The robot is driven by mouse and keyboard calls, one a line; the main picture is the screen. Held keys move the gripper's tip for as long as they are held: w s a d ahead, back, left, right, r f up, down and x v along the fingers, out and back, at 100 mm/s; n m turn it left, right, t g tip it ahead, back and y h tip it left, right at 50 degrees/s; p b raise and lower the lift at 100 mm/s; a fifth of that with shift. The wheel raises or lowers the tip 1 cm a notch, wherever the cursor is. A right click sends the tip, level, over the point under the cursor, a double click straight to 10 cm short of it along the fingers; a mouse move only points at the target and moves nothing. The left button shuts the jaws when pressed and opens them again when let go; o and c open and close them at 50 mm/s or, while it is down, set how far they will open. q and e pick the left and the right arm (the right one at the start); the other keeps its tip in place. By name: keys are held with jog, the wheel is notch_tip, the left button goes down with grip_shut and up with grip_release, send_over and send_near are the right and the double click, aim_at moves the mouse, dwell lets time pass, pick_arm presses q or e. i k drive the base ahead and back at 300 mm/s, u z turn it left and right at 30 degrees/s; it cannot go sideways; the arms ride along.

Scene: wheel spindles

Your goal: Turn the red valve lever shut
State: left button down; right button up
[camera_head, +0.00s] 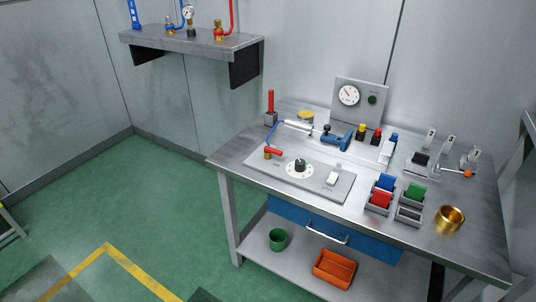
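A short red lever (273,152) sits on a small brass valve body (267,155) at the left end of a grey panel on the workbench. The lever lies about flat and points to the right. On the wall shelf (190,45), another brass fitting (218,35) has a red upright part (230,14) beside it, cut off by the top edge. I cannot tell whether that part is a lever or a pipe. Neither of my grippers is in view.
The panel (318,188) also carries a black-and-white dial (299,166) and a white switch (333,177). A red upright handle (270,102) stands behind the lever. Colored bins (380,199) and a brass cup (450,218) are to the right. Green floor lies open at left.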

aim_at(268, 150)
jog(key=u, duration=0.65)
jog(key=i, duration=0.6)
jog(key=u, duration=0.05)
